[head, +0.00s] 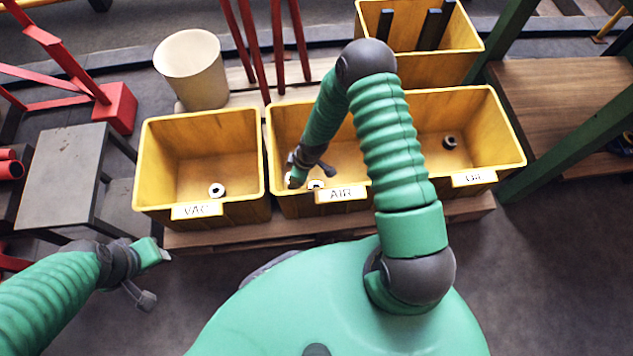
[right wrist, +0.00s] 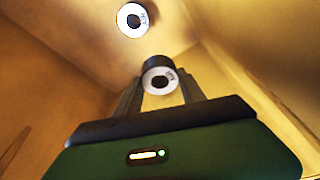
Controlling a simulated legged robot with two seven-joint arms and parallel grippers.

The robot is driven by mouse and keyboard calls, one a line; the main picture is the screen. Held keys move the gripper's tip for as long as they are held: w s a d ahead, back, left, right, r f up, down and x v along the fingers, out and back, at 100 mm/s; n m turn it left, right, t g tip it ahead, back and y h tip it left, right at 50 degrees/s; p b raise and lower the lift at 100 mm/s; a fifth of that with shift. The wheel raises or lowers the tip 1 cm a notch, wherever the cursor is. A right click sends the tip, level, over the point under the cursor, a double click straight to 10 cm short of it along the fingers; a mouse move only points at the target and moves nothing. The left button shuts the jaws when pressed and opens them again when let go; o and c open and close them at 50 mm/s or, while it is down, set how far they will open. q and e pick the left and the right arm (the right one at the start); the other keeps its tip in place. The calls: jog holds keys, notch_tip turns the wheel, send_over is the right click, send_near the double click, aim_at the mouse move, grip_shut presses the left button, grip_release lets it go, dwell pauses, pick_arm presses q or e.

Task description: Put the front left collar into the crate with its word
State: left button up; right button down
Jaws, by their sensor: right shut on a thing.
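My right gripper (right wrist: 160,90) is shut on a dark collar with a pale face (right wrist: 160,79); the short word on that face is too blurred to read surely. The gripper is down inside the yellow AIR crate (head: 342,195). A second collar, marked AIR (right wrist: 133,18), lies on the crate floor beyond the held one. A pale ring face (head: 316,184) shows beside the right gripper in the head view; I cannot tell which collar it is. My left gripper (head: 152,274) is outside the crates at lower left, its jaws unclear.
The VAC crate (head: 197,210) stands left with a collar (head: 217,190) inside. The OIL crate (head: 474,179) stands right with a collar (head: 450,142). Behind are a cream bin (head: 192,70) and a yellow crate (head: 425,68) with dark bars. Red rods stand behind the AIR crate.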

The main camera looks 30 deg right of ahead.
notch_tip(320, 180, down, 9)
jog(key=b, duration=0.4)
jog(key=shift+f+b, duration=0.1)
jog(key=shift+b, duration=0.25)
jog(key=c, duration=0.7)
grip_release()
jog(key=s+d+r+m+h+p, duration=0.15)
jog(key=r+p, duration=0.25)
jog(key=r, duration=1)
jog(key=s+d+r+m+h+p, duration=0.1)
jog(key=s+r+m+p, duration=0.2)
jog(key=r, duration=1.1)
jog(key=s+a+r+m, duration=0.1)
jog(key=s+r, duration=0.1)
jog(key=r, duration=0.1)
jog(key=s+a+r+m, duration=0.1)
jog(key=s+r, duration=0.2)
jog(key=s+a+r+m, duration=0.1)
jog(key=s+r+m, duration=0.1)
jog(key=r, duration=0.1)
jog(key=shift+s+a+r+y+p, duration=0.15)
jog(key=shift+s+r+y+p, duration=0.15)
jog(key=shift+s+r, duration=0.1)
